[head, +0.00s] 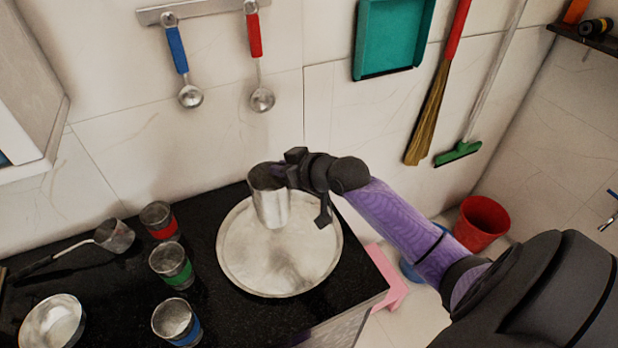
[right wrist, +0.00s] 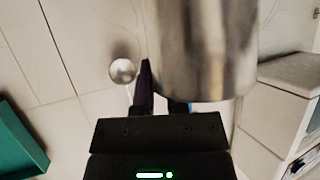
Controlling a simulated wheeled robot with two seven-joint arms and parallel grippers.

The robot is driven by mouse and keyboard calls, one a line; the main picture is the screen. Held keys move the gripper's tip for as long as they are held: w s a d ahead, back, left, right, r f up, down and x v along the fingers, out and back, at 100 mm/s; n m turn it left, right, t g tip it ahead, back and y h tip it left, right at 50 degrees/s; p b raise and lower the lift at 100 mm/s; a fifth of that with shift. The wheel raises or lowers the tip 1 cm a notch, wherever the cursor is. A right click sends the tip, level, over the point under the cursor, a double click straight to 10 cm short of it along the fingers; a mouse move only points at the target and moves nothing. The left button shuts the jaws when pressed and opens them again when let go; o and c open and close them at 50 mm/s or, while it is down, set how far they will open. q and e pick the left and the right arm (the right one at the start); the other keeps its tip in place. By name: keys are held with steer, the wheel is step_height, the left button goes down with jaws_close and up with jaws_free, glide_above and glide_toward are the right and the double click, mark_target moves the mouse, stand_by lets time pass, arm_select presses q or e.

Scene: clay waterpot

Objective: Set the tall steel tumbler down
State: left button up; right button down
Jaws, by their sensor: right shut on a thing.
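One finger is partly hidden behind the tumbler. I cannot tell for certain whether its base touches the tray. My left gripper is not in view.
Left of the tray stand steel cups with red (head: 160,221), green (head: 172,266) and blue (head: 178,322) bands, a long-handled steel pot (head: 114,236) and a steel bowl (head: 52,322). The tray is otherwise bare. Black counter (head: 215,215) surrounds it, with its edge at right.

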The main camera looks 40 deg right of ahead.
step_height(320, 180, down, 10)
steer(key=b, duration=0.4)
steer(key=shift+d+f, duration=0.2)
steer(key=shift+d, duration=0.1)
steer(key=c, duration=0.7)
jaws_free()
steer(key=shift+o, duration=0.2)
steer(key=shift+r, duration=0.1)
steer(key=p+v, duration=0.4)
steer(key=v, duration=0.8)
